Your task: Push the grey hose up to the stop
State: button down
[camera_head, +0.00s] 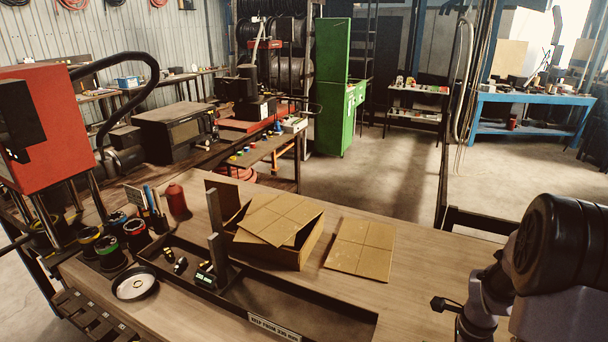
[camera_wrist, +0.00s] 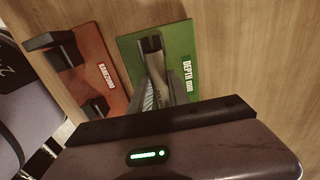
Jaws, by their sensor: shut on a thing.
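In the wrist view a green board (camera_wrist: 128,48) marked DEPTH lies on the wooden table. A dark grey upright piece (camera_wrist: 152,44) stands over its middle; I cannot tell whether it is the stop or part of its holder. My gripper (camera_wrist: 161,88) is over this board, with its fingers close together on what appears to be the grey hose. The hose is mostly hidden by fingers and gripper body, so its end and any gap to the stop cannot be seen. In the head view my gripper and the green board are out of sight.
A reddish board (camera_wrist: 88,55) with dark blocks lies left of the green one. In the head view a long dark tray (camera_head: 312,322), an open cardboard box (camera_head: 285,248) and a red press (camera_head: 45,130) stand on the table. Bare wood (camera_head: 425,265) lies right of the cardboard.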

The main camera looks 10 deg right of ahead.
jog(key=shift+s+d, duration=0.35)
jog(key=shift+d, duration=0.2)
jog(key=shift+c, duration=1.8)
grip_release()
jog(key=shift+r+p, duration=2.8)
jog(key=shift+r, duration=1.8)
jog(key=shift+f, duration=0.1)
